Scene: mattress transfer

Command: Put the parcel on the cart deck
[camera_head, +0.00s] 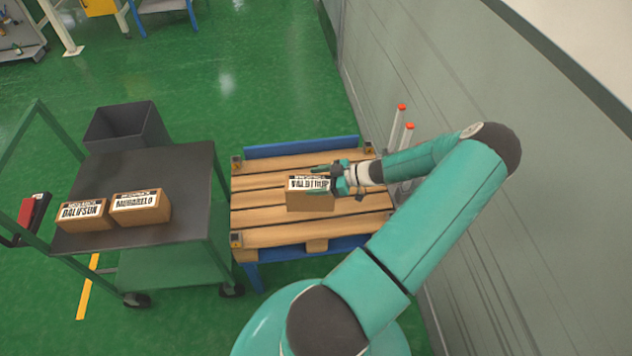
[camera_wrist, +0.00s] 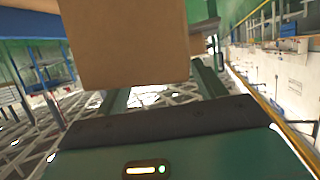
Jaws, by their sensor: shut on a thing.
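The parcel is a small brown box (camera_head: 305,201) with a white label, over the slatted wooden pallet (camera_head: 262,236) in the head view. My gripper (camera_head: 326,181) is shut on it, reaching in from the right. I cannot tell whether the parcel touches the slats or hangs just above them. In the wrist view a plain brown face of the parcel (camera_wrist: 125,45) fills the upper middle. The cart deck (camera_head: 180,185) is dark grey and flat, left of the pallet. Part of the parcel is hidden behind my gripper.
Two labelled brown boxes, one on the left (camera_head: 82,214) and one on the right (camera_head: 140,207), stand along the deck's front. A dark bin (camera_head: 125,127) is at its back. The deck's right half is bare. Red-tipped posts (camera_head: 402,115) and a grey wall (camera_head: 440,80) are right.

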